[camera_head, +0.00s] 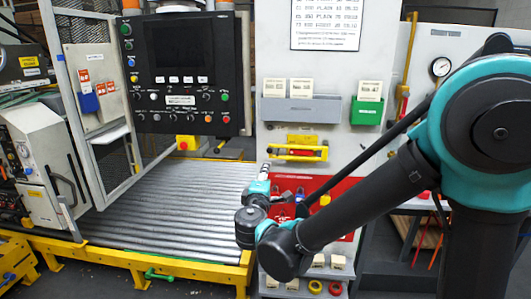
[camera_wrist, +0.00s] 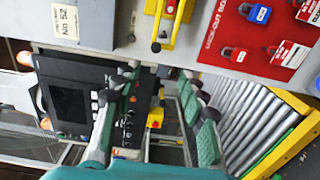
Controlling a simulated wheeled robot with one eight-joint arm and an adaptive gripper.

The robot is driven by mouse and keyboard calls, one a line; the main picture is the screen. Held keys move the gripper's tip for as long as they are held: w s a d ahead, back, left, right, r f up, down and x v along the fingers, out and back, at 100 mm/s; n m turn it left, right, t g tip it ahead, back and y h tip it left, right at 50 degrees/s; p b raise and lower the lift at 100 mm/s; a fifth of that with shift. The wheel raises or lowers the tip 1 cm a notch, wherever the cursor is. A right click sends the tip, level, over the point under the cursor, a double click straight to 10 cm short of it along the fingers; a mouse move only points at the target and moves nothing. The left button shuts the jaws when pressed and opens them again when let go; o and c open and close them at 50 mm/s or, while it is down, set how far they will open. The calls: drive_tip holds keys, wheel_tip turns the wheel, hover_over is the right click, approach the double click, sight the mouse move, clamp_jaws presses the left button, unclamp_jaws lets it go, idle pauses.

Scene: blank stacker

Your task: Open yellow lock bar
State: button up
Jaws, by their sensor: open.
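The yellow lock bar (camera_head: 297,152) is mounted on the white board in the head view, below the grey and green bins. My gripper (camera_head: 264,169) is left of and slightly below the bar in the head view. In the wrist view my gripper (camera_wrist: 160,78) has its two grey-green fingers spread, with nothing between them. The fingers appear apart from the bar.
A red lockout board (camera_wrist: 245,30) with padlocks lies below the bar in the head view. A black control panel (camera_head: 180,70) hangs at left over the roller conveyor (camera_head: 165,205). A grey bin (camera_head: 288,110) and green bin (camera_head: 366,112) project from the white board.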

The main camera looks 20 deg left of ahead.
drive_tip(key=a, duration=0.1)
approach(269, 151)
drive_tip(key=x, duration=0.8)
drive_tip(key=shift+w+d, duration=0.1)
drive_tip(key=shift+w, duration=0.05)
clamp_jaws()
idle(0.3)
